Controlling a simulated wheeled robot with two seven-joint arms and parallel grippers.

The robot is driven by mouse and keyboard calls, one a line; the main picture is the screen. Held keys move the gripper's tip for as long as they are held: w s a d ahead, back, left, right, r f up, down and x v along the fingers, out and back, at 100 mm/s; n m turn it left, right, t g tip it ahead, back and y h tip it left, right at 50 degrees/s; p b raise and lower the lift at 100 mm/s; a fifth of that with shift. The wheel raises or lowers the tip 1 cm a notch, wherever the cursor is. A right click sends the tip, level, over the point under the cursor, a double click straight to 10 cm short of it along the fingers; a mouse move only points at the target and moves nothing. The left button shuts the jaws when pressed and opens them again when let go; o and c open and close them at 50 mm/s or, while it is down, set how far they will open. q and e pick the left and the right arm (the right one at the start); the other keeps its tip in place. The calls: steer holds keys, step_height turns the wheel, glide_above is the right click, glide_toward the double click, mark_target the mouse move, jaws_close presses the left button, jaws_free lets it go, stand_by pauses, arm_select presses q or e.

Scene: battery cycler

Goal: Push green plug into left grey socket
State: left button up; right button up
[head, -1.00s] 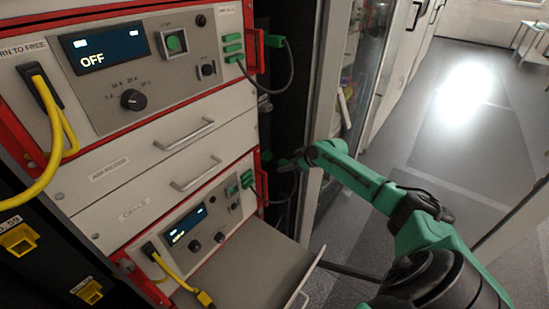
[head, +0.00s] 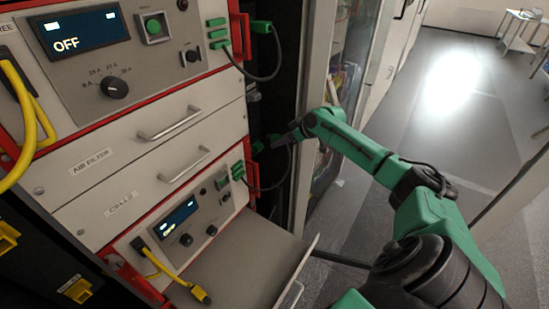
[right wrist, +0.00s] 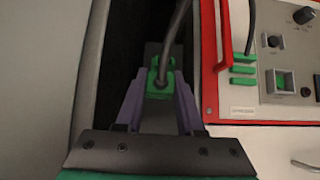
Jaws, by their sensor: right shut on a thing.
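The green plug (right wrist: 160,76), with a grey cable rising from it, is between the purple-grey fingers of my right gripper (right wrist: 160,95) in the right wrist view. The gripper is shut on it. In the head view my right gripper (head: 277,141) is at the dark gap just right of the rack, with green showing near its tip. A grey surface lies behind the plug in the right wrist view. I cannot tell whether it is the left grey socket, or whether the plug touches it. My left gripper is not in view.
The rack's upper unit (head: 95,85) has a red frame and a side stack of green connectors (head: 217,34). The lower unit (head: 186,228) has a similar stack (head: 238,171). A grey shelf (head: 245,272) juts out below. A glass-fronted cabinet stands right of the gap.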

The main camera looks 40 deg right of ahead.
steer(key=r+b, duration=0.1)
steer(key=r, duration=0.1)
steer(key=r+b, duration=0.2)
steer(key=r, duration=0.1)
steer(key=s+r+b, duration=0.1)
steer(key=r, duration=0.1)
steer(key=shift+d+r, duration=0.3)
steer(key=shift+r, duration=0.05)
arm_select(q)
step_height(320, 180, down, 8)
steer(key=b, duration=0.2)
arm_select(e)
steer(key=s+r, duration=0.4)
steer(key=r, duration=0.3)
arm_select(q)
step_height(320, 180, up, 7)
steer(key=p, duration=0.7)
arm_select(e)
steer(key=w+a, duration=0.2)
steer(key=w, duration=0.4)
steer(key=shift+f, duration=0.3)
arm_select(q)
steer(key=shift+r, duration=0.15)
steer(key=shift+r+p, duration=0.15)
steer(key=shift+p, duration=0.15)
arm_select(e)
steer(key=shift+s, duration=0.1)
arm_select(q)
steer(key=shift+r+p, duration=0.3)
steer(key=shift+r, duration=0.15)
